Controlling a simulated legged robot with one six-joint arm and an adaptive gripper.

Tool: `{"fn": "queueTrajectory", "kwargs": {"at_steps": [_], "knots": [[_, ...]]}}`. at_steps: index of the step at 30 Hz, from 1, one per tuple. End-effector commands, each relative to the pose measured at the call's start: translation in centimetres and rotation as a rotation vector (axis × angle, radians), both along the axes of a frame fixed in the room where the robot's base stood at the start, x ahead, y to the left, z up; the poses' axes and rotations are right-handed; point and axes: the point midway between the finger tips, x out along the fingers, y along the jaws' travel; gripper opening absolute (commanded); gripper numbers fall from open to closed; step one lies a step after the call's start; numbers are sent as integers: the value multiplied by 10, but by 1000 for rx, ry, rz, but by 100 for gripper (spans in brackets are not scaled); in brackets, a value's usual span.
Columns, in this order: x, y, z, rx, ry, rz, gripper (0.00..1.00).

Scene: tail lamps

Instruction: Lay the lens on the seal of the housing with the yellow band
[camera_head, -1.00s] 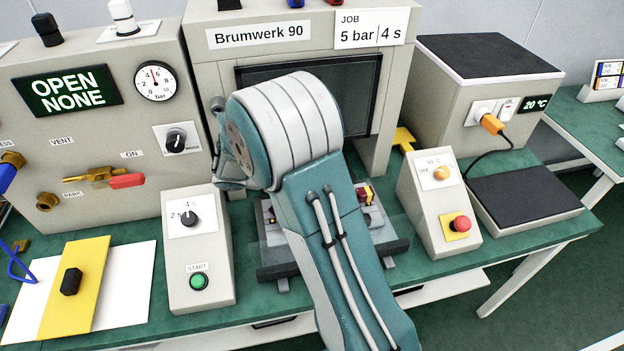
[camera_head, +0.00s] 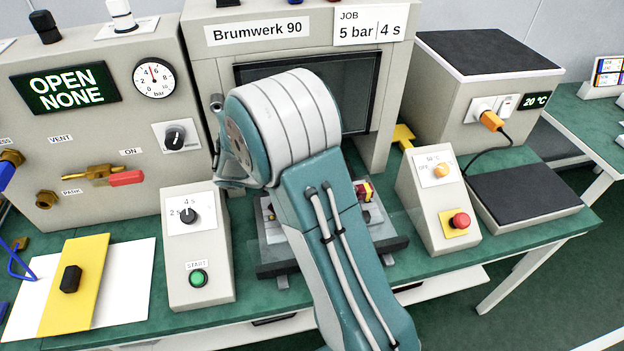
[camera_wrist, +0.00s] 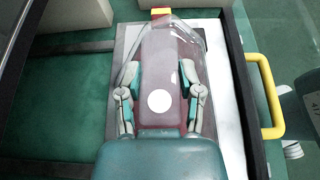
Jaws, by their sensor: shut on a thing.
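My gripper (camera_wrist: 160,78) shows in the wrist view with its two fingers closed on the sides of a clear lens (camera_wrist: 178,34). A dark red, rounded shape (camera_wrist: 160,60) shows between the fingers; I cannot tell whether it is the lens's tint or the housing beneath. A yellow and red end piece (camera_wrist: 162,12) sticks out beyond the lens; it also shows beside my arm in the head view (camera_head: 363,191). The seal is hidden, and I cannot tell whether the lens touches it. In the head view my arm hides my gripper and most of the work.
The grey fixture plate (camera_head: 394,243) lies before the Brumwerk press (camera_head: 200,60). A START box (camera_head: 200,250) stands left and a red-button box (camera_head: 440,205) right. A yellow handle (camera_wrist: 268,95) is right in the wrist view. A yellow plate (camera_head: 88,262) lies far left.

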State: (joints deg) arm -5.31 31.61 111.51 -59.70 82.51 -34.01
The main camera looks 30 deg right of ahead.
Motion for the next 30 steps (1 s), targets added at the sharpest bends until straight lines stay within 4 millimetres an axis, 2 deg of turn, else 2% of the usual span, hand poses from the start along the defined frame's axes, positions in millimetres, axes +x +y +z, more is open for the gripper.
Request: {"fn": "queueTrajectory", "kwargs": {"at_steps": [18, 19, 20, 21, 30], "knots": [[0, 0, -19, -1, 2, -1, 0], [0, 0, -19, -1, 1, 0, 56], [0, 0, -19, -1, 0, 0, 70], [0, 0, -18, -1, 1, 0, 87], [0, 0, -18, 0, 1, 0, 88]]}}
